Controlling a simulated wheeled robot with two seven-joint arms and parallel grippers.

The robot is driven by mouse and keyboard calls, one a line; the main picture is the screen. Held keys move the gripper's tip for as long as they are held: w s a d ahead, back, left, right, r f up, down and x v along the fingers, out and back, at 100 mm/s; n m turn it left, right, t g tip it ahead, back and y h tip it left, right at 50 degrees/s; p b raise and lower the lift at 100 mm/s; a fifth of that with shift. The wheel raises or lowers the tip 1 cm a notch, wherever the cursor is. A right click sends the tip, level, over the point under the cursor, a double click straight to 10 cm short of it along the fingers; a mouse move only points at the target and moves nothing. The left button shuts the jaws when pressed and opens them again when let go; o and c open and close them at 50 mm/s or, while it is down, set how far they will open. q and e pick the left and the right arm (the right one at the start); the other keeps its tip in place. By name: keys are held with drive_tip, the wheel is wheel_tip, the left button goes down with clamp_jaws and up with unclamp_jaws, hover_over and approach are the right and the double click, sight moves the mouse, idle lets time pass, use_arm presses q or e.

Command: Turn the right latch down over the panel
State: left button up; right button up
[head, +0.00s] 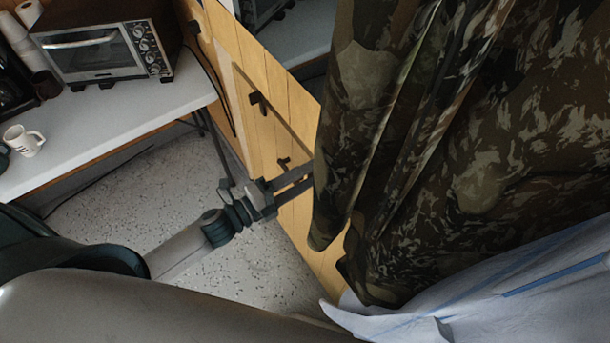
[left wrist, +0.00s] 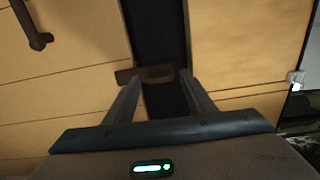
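In the left wrist view a brown latch (left wrist: 146,75) lies crosswise over a dark upright strip (left wrist: 160,30) between yellow boards. My left gripper (left wrist: 160,78) is open, its two fingers apart with their tips close to the latch. I cannot tell whether they touch it. In the head view my left gripper (head: 311,176) reaches to the yellow boarded wall (head: 295,220), its tips at the edge of the camouflage curtain. That curtain hides what is beyond the tips. Which part is the panel is unclear. My right gripper is not in view.
A dark fitting (head: 258,99) and a smaller one (head: 283,163) sit on the wall. The camouflage curtain (head: 460,130) hangs close on the right. A white counter (head: 110,115) with a toaster oven (head: 100,50) and a mug (head: 24,140) stands left. Speckled floor (head: 150,190) is open.

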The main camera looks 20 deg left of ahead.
use_arm(q)
drive_tip(key=shift+s, duration=0.1)
idle(0.3)
drive_tip(key=shift+s+a+f+b, duration=0.1)
drive_tip(key=shift+s+a+b, duration=0.2)
drive_tip(key=shift+s+a, duration=0.1)
drive_tip(key=b+v, duration=0.5)
drive_tip(key=v, duration=1.1)
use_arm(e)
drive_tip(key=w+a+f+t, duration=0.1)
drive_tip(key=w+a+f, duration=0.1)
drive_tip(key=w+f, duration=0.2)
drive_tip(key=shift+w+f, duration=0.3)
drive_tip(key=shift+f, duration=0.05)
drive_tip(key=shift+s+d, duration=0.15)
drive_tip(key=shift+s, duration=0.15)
